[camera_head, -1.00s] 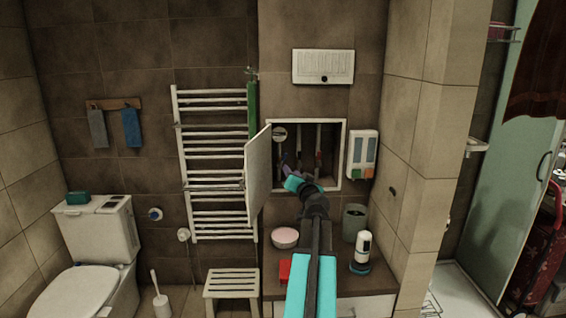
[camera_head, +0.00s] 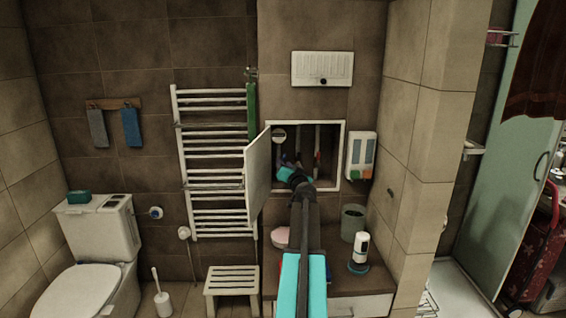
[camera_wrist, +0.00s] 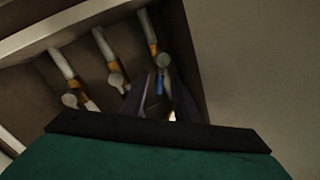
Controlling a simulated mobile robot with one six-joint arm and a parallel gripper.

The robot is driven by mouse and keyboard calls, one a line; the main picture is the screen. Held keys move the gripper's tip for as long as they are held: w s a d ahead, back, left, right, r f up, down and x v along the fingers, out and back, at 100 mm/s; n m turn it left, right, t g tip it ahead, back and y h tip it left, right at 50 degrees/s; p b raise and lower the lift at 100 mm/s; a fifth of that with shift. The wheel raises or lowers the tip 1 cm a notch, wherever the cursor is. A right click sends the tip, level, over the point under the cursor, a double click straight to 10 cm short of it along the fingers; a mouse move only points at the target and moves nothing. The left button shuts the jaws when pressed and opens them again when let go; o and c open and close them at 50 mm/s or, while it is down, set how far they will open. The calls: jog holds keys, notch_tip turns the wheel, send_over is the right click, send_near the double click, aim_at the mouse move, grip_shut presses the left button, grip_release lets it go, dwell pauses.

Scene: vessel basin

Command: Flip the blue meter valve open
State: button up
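The blue meter valve (camera_wrist: 160,82) shows in the wrist view as a small blue lever below a round grey fitting, on the rightmost of three pipes. My gripper (camera_wrist: 153,82) is open, with one dark finger on each side of the blue lever. I cannot tell whether either finger touches it. In the head view my gripper (camera_head: 284,160) reaches into the open wall cabinet (camera_head: 343,150), at its lower left. The lever is too small to make out there.
The white cabinet door (camera_head: 258,175) stands open on the left, close to my gripper. A towel radiator (camera_head: 210,160) is beyond it. A dispenser (camera_head: 361,155) hangs right of the cabinet. A pink bowl (camera_head: 280,237), a grey cup (camera_head: 353,221) and a white bottle (camera_head: 361,246) stand below.

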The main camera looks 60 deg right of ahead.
jog(key=shift+p+x, duration=0.3)
jog(key=shift+x, duration=0.85)
grip_shut()
